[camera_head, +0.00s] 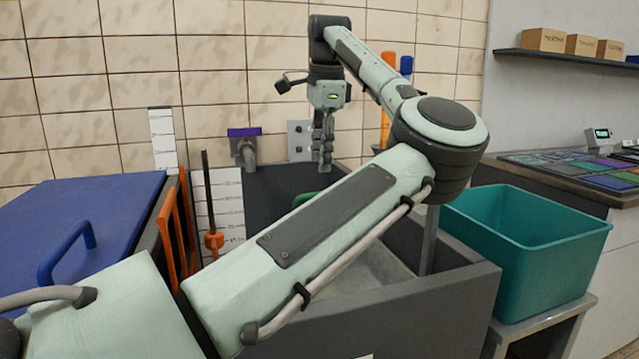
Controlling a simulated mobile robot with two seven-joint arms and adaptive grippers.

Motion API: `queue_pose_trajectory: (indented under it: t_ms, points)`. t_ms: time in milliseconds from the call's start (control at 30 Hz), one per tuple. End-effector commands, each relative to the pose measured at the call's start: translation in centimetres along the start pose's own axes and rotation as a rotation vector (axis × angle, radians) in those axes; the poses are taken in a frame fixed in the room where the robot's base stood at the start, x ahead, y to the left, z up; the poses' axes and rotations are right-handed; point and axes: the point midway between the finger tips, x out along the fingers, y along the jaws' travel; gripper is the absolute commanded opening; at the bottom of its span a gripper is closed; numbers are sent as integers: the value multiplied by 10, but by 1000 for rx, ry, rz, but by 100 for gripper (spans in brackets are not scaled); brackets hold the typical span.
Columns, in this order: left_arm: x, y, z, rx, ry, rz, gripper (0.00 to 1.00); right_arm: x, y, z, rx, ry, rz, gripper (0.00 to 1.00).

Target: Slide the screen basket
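My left arm reaches across the view from the lower left, bends at its elbow on the right and comes back to the middle. My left gripper (324,150) points down over the back part of a dark grey open tank (450,310). Its fingers look close together, with nothing seen between them. A small green part (308,198) shows just below the fingertips, mostly hidden behind my forearm. I cannot tell whether it belongs to the screen basket. The basket itself is not clearly seen; my arm covers much of the tank's inside. My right gripper is not in view.
A blue lid with a handle (110,210) lies left of the tank, beside orange rails (180,235) and white depth scales. A teal bin (525,245) stands on a stand at the right. A tiled wall closes the back, with a pipe outlet (245,150).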

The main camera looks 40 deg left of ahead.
Motion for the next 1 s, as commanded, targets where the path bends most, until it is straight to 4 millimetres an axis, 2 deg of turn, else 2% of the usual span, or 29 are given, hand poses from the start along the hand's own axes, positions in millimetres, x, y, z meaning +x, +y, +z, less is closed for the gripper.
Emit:
queue_pose_trajectory:
  t_ms: [300,433,600,833,1000]
  points:
    - [49,0,1,0,-4,1,34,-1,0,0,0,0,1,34]
    - [65,0,1,0,-5,0,34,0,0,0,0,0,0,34]
    - [74,-1,1,0,-3,-2,34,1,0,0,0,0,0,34]
    - [75,-1,1,0,-3,-2,34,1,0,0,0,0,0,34]
    - [75,-1,1,0,-3,-2,14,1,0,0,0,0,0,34]
